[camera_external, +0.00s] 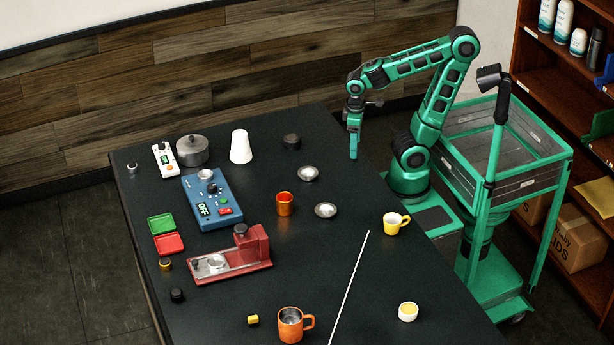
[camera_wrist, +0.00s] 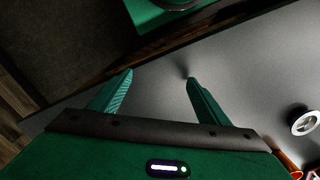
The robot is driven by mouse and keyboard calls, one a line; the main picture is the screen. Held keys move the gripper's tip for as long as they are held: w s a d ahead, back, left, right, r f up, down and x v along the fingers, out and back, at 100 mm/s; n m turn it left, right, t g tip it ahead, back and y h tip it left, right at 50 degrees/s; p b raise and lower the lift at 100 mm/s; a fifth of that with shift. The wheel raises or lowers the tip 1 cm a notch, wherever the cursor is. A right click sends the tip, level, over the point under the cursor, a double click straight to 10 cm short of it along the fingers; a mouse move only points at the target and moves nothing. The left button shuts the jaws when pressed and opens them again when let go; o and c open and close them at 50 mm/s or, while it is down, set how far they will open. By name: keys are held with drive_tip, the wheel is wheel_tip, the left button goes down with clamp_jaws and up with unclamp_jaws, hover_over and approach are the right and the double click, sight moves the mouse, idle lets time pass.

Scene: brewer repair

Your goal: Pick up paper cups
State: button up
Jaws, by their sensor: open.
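The white paper cups (camera_external: 240,147) stand as one upside-down stack or single cup near the back of the black table, right of a grey pot. I cannot tell how many are nested. My gripper (camera_external: 354,145) hangs pointing down over the table's right edge, well to the right of the cups and apart from them. In the wrist view my gripper (camera_wrist: 157,80) is open, with nothing between its two green fingers. The paper cups do not show in the wrist view.
A black round part (camera_external: 291,141) and a metal dish (camera_external: 308,174) lie between the cups and my gripper. The lidded pot (camera_external: 192,151) stands close left of the cups. A blue device (camera_external: 211,199) is in front. The black table (camera_external: 340,215) has bare areas to the right.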

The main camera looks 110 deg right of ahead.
drive_tip(key=shift+s+r, duration=0.1)
drive_tip(key=shift+s, duration=0.05)
wheel_tip(320, 180, up, 10)
drive_tip(key=w+d+f+n+t, duration=0.2)
drive_tip(key=w+d+n, duration=0.1)
drive_tip(key=w, duration=0.5)
drive_tip(key=w+d+f+n+t+y, duration=0.1)
drive_tip(key=w+d+n+t, duration=0.15)
drive_tip(key=w, duration=0.55)
drive_tip(key=w+d+f+n+t, duration=0.2)
drive_tip(key=w+t, duration=0.1)
drive_tip(key=w, duration=0.5)
drive_tip(key=w+d+r+n+t+y, duration=0.1)
drive_tip(key=w+d+r+t, duration=0.3)
drive_tip(key=w+d+t, duration=0.35)
drive_tip(key=g, duration=0.1)
approach(233, 145)
drive_tip(key=shift+w+d+f, duration=0.1)
drive_tip(key=shift+d+f, duration=0.1)
drive_tip(key=shift+d, duration=0.2)
drive_tip(key=shift+w+f, duration=0.1)
drive_tip(key=shift+w, duration=0.1)
drive_tip(key=x, duration=1)
drive_tip(key=shift+w+a, duration=0.1)
drive_tip(key=shift+a, duration=0.25)
drive_tip(key=c, duration=1.1)
